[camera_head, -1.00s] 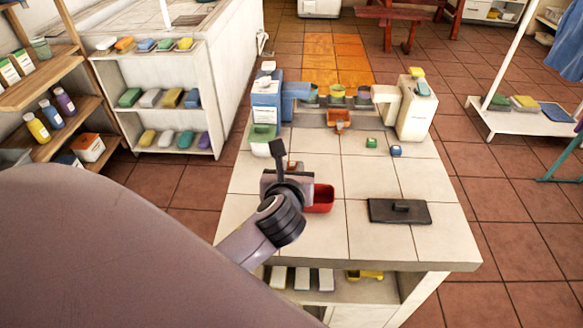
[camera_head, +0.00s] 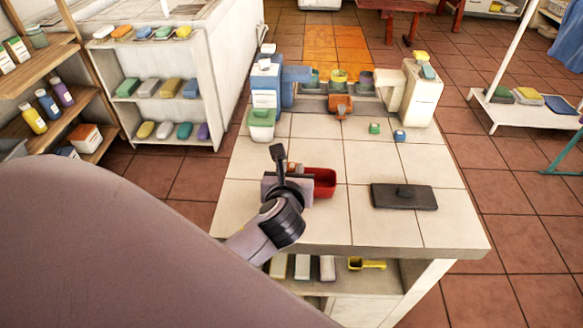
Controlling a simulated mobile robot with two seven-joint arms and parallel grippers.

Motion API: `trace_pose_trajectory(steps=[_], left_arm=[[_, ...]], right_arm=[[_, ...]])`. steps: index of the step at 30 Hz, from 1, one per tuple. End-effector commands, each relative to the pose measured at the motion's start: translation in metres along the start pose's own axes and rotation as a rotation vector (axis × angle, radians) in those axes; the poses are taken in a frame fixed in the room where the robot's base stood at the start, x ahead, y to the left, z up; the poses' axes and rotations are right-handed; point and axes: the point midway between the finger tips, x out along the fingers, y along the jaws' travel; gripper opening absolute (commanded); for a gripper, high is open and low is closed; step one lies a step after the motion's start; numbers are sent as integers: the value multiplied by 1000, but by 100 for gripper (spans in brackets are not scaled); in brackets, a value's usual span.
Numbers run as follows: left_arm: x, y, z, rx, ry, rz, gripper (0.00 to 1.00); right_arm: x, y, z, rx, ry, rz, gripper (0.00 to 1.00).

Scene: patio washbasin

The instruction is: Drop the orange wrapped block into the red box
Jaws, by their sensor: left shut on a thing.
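The red box (camera_head: 324,183) stands open on the tiled counter, with its left end hidden behind my left gripper. My left gripper (camera_head: 286,164) is at the box's left end in the picture. It is shut on the orange wrapped block (camera_head: 292,167), and only a small orange-brown patch of the block shows past the dark finger. I cannot tell whether the block is over the box or beside it. My right gripper is out of view.
A blue dispenser (camera_head: 265,85) and a cream dispenser (camera_head: 423,95) flank the counter's back. The middle tiles are clear.

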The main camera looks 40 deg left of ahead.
Motion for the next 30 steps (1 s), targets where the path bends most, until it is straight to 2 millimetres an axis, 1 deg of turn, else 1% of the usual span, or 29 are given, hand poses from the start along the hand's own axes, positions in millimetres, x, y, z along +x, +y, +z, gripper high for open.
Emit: trace_pose_trajectory(steps=[14,15,16,17,26,30], left_arm=[[0,0,-1,0,-1,-1,0],[0,0,-1,0,-1,-1,37],[0,0,-1,0,-1,-1,47],[0,0,-1,0,-1,-1,54],[-1,0,-1,0,-1,-1,54],[-14,-1,-1,1,-1,-3,54]], right_arm=[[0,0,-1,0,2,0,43],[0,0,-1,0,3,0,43],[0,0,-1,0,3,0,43],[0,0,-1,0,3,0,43],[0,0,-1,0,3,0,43],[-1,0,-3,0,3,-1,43]])
